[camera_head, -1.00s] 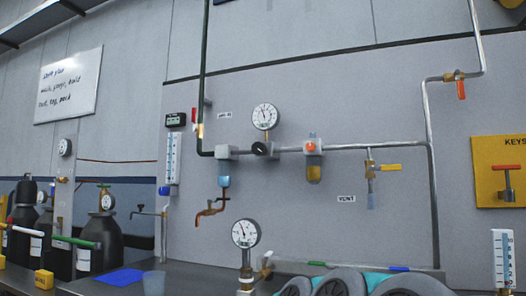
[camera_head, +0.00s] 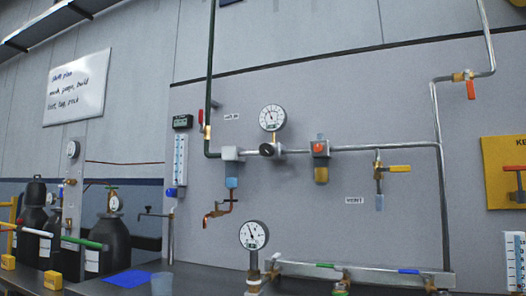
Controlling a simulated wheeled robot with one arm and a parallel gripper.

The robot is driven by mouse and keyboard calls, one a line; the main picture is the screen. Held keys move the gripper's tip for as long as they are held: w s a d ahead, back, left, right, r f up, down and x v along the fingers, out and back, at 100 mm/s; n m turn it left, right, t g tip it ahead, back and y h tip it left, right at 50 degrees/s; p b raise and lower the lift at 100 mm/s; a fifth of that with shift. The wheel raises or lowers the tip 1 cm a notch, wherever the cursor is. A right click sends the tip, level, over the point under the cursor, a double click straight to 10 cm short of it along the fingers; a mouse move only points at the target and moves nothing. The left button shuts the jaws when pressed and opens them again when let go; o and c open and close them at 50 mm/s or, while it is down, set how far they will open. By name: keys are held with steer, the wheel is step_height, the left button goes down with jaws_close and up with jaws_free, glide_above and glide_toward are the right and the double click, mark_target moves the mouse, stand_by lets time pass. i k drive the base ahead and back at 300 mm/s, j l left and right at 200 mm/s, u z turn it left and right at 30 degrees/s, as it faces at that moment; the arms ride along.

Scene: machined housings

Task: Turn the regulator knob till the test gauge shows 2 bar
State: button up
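A round black knob (camera_head: 267,150) sits on the horizontal pipe, on a small fitting. A white-faced dial gauge (camera_head: 272,118) stands just above it. A second white-faced dial gauge (camera_head: 253,235) stands upright on a brass fitting at the bench, lower down. I cannot tell which dial is the test gauge, and their numbers are too small to read. Their needles both point up and to the left. A grey block with an orange-red knob (camera_head: 319,140) and a yellow bowl sits to the right on the same pipe. My gripper is not in view.
A pipe with a yellow-handled valve (camera_head: 398,168) hangs at right above a VENT label. A red-handled valve (camera_head: 471,88) is higher right. A copper tap (camera_head: 216,211) hangs lower left. A manifold (camera_head: 370,274) runs along the bench. Dark cylinders (camera_head: 112,240) stand at left.

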mark_target(265, 150)
steer(key=i+j+u, duration=0.15)
steer(key=u, duration=0.3)
steer(key=i+u, duration=0.4)
steer(key=k+j, duration=0.05)
